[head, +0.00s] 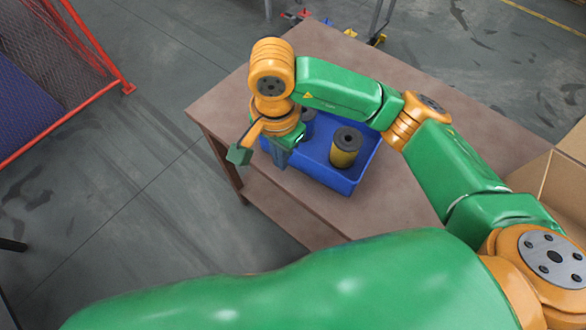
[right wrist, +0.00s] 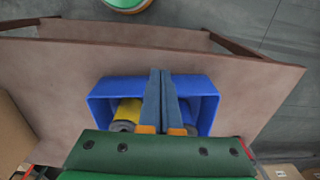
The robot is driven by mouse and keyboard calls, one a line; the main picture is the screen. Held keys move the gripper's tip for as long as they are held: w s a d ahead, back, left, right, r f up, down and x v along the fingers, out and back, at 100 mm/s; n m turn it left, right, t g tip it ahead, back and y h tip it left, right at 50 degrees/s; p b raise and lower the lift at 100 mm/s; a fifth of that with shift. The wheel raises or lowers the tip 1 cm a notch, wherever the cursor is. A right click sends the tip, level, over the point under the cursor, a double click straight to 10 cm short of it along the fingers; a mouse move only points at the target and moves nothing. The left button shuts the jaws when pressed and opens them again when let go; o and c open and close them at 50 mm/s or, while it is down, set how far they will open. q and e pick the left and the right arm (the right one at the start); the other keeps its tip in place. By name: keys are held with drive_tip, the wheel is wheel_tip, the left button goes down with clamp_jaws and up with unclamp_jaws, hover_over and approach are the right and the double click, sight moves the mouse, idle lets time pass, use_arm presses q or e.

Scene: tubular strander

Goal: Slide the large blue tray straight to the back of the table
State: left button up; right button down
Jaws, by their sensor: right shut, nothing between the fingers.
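The large blue tray (head: 338,182) sits on the brown table (head: 395,205), close to its front-left edge in the head view. It holds a yellow and black spool (head: 345,150) and a second spool partly hidden behind my arm. In the right wrist view, the tray (right wrist: 98,108) shows behind my fingers, with a yellow spool (right wrist: 128,110) to their left. My right gripper (head: 280,159) points down at the tray's left end. Its fingers (right wrist: 161,75) are together and empty, with tips by the tray wall; contact is unclear. My left gripper is not in view.
A cardboard box (head: 550,180) stands at the right. A red-framed mesh cage (head: 60,75) is at the upper left. The tabletop is bare to the right of the tray. Small coloured items (head: 300,16) lie beyond the table's far edge.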

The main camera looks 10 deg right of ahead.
drive_tip(key=f+p, duration=0.2)
drive_tip(key=f, duration=0.8)
drive_tip(key=shift+w+f, duration=0.15)
drive_tip(key=shift+w, duration=0.05)
drive_tip(key=d, duration=0.1)
drive_tip(key=w+p, duration=0.1)
drive_tip(key=w+d, duration=0.1)
drive_tip(key=shift+w+d+f+p, duration=0.15)
drive_tip(key=shift+d+f+p, duration=0.1)
drive_tip(key=shift+d+p, duration=0.15)
drive_tip(key=shift+w+d, duration=0.25)
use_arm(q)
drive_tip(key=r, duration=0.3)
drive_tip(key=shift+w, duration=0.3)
